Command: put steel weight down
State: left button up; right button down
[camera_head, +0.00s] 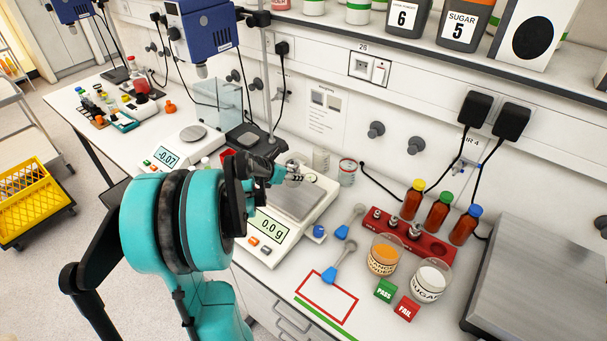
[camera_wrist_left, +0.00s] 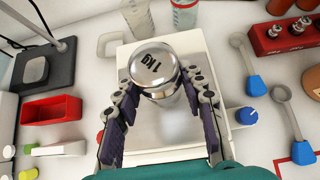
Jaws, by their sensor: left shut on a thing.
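The shiny steel weight, marked 1kg (camera_wrist_left: 152,66), is between the fingers of my left gripper (camera_wrist_left: 157,84) in the wrist view. The gripper is shut on it. In the head view my left gripper (camera_head: 288,174) is over the rear part of the balance (camera_head: 257,241), whose display reads 0.0 g. The steel pan (camera_head: 297,200) is bare in front of the fingers. The weight looks held above the pan; its underside is hidden. My right gripper is not in view.
A red block (camera_head: 432,247) with small steel weights stands right of the balance, near blue-handled scoops (camera_head: 334,273), cups of orange and white powder, and brown bottles. A second balance (camera_head: 180,150) stands left.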

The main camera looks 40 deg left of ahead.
aim_at(288, 183)
pick_arm(q)
jog(key=shift+a+f, duration=0.25)
notch_tip(288, 183, down, 3)
jog(key=shift+f+b, duration=0.1)
jog(key=shift+b, duration=0.55)
jog(key=shift+f, duration=0.3)
jog(key=shift+r, duration=0.1)
jog(key=o, duration=1.4)
jog(key=shift+s, duration=0.1)
jog(key=shift+d, duration=0.1)
